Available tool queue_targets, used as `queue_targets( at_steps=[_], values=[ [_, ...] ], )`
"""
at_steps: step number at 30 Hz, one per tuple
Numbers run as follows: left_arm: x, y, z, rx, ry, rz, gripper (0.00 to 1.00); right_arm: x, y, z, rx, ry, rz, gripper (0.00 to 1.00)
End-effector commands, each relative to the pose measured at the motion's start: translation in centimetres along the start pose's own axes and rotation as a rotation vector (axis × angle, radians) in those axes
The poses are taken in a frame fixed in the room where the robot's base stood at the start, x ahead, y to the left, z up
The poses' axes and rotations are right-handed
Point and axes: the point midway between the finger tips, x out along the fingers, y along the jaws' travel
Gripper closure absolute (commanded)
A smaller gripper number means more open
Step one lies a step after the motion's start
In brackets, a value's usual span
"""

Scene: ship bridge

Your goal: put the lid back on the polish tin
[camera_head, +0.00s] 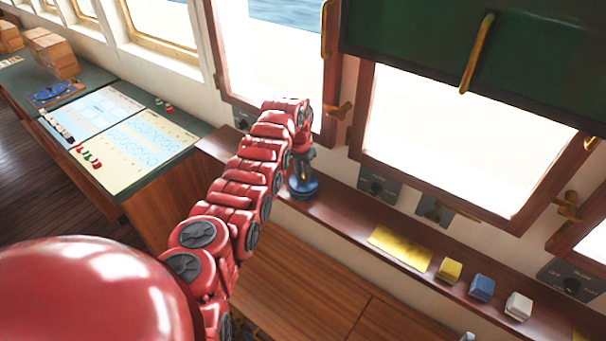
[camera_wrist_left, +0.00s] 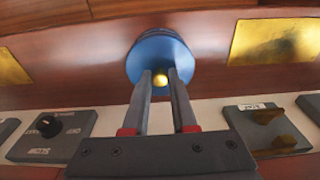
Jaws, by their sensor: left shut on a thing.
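My left gripper (camera_head: 302,175) is over the window ledge, pointing down, with its fingers shut on the gold knob (camera_wrist_left: 160,81) of a round blue lid (camera_head: 304,191). In the left wrist view the fingertips (camera_wrist_left: 160,75) sit on either side of the knob, and the blue lid (camera_wrist_left: 158,50) spreads out beyond them. The lid is at the ledge; the pictures do not clearly show whether the polish tin is under it, as the lid and fingers hide that spot. My right gripper is not in view.
The wooden ledge (camera_head: 345,212) runs below the windows. A yellow cloth or plate (camera_head: 399,246), a yellow block (camera_head: 449,270), a blue block (camera_head: 481,288) and a white block (camera_head: 518,306) lie along it to the right. A chart table (camera_head: 190,122) stands left.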

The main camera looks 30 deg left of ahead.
Motion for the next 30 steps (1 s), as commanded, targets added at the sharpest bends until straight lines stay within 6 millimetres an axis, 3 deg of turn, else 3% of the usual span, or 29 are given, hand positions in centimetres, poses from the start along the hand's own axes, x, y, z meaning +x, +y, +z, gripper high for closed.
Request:
queue_targets(
  at_steps=[9, 10, 15, 22, 27, 30],
  values=[
    [0.01, 0.01, 0.02, 0.0, -0.001, 0.0, 1.0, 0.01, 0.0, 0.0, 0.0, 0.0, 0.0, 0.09],
    [0.01, 0.01, 0.03, 0.0, -0.001, 0.0, 0.73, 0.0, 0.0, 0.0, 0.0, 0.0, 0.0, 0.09],
    [0.02, 0.01, 0.03, 0.0, -0.001, 0.0, 0.42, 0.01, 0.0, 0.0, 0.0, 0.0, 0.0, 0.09],
    [0.03, 0.01, 0.04, 0.0, -0.002, 0.0, 0.4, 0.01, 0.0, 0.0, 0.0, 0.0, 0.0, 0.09],
    [0.03, 0.01, 0.04, 0.0, -0.001, 0.0, 0.1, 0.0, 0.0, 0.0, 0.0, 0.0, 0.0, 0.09],
    [0.04, 0.01, 0.04, 0.0, -0.002, 0.0, 0.1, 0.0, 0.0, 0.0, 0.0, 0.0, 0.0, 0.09]
  ],
)
